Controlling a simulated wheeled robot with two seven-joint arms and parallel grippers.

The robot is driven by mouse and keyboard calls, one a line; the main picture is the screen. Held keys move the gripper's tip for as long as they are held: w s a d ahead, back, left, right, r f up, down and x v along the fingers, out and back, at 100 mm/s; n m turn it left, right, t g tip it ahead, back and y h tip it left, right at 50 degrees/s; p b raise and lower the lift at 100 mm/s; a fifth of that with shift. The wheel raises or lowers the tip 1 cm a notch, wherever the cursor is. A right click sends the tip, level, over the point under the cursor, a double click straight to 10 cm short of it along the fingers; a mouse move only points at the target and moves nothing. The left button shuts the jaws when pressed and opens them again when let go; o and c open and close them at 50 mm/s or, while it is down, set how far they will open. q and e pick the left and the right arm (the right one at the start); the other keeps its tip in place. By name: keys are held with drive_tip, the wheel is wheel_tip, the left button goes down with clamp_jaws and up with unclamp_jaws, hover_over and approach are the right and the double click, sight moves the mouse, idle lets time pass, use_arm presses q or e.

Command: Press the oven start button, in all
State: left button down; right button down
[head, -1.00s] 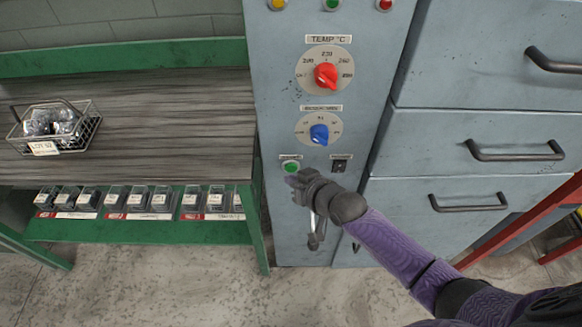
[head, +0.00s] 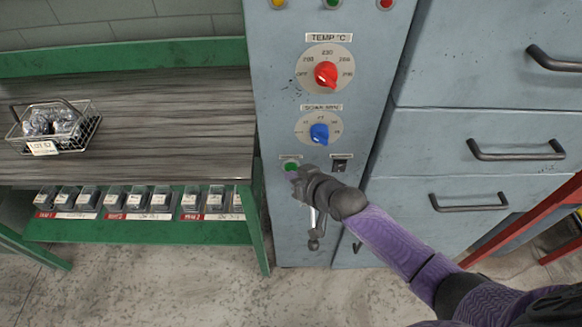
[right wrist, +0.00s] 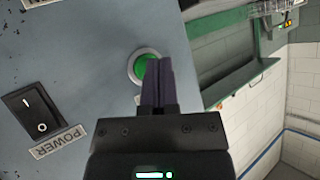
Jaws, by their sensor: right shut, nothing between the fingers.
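The green start button (head: 290,166) sits low on the left of the grey oven panel, under a small label. It also shows in the right wrist view (right wrist: 146,68) as a green disc in a metal ring. My right gripper (head: 298,175) is shut and empty, with its fingertips at the lower right of the button. In the right wrist view the closed fingers (right wrist: 159,68) overlap the right part of the button. I cannot tell whether they touch it or whether it is pushed in. My left gripper is not in view.
A black power switch (right wrist: 30,112) is beside the button. A blue knob (head: 319,133) and a red knob (head: 326,75) are above. Grey drawers with handles (head: 515,152) are to the right. A green bench with a wire basket (head: 75,135) stands left.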

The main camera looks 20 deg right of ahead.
drive_tip(key=shift+w+d, duration=0.1)
drive_tip(key=shift+w, duration=0.3)
idle(0.3)
drive_tip(key=shift+s+a+p, duration=0.25)
drive_tip(key=shift+s+p, duration=0.3)
drive_tip(key=shift+s, duration=0.25)
drive_tip(key=s+p, duration=0.1)
drive_tip(key=s, duration=0.1)
drive_tip(key=s+a+p, duration=0.1)
drive_tip(key=s+p, duration=0.1)
drive_tip(key=shift+s+a+p, duration=0.2)
drive_tip(key=shift+s+p, duration=0.1)
drive_tip(key=shift+s, duration=0.1)
